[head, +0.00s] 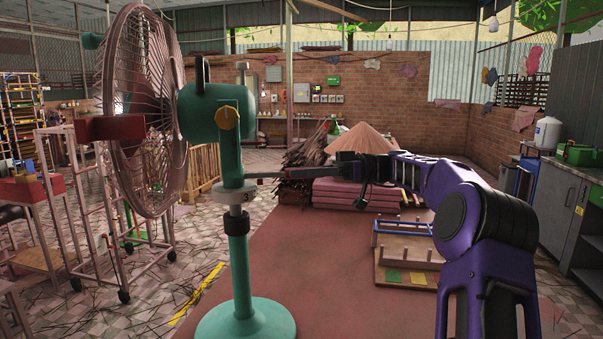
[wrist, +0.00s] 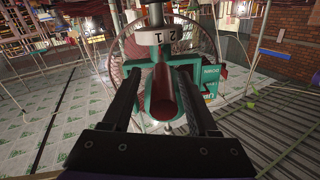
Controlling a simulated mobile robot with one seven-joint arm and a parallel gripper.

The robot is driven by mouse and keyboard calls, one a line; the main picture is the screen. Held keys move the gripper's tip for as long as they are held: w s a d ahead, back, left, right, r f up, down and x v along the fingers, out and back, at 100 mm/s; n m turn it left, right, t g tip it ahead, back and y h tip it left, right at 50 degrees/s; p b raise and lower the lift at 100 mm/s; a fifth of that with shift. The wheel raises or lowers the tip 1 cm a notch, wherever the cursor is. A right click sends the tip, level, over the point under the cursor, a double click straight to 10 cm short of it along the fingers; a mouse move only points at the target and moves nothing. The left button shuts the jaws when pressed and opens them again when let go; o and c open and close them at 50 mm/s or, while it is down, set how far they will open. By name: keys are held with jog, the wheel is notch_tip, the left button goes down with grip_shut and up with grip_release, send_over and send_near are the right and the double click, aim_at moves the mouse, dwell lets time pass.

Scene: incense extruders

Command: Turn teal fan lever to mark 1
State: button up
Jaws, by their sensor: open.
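The teal fan (head: 213,113) stands on a teal post and round base, its brown cage facing left. The teal lever (head: 258,175) sticks out to the right from the post, just above a white collar (head: 238,196) that shows a 3. My gripper (head: 298,172) is level with the lever, at its outer end. In the wrist view my gripper (wrist: 160,72) is open, with one dark finger on each side of the lever (wrist: 163,95). I cannot tell whether either finger touches it. The white collar (wrist: 166,38) shows digits 1 and 2 there.
A wooden peg stand (head: 406,266) with coloured squares sits on the floor below my arm. A metal rack trolley (head: 75,205) is at left, a grey counter (head: 570,205) at right.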

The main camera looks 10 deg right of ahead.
jog(key=d+p, duration=0.2)
jog(key=d, duration=1)
jog(key=shift+s, duration=0.15)
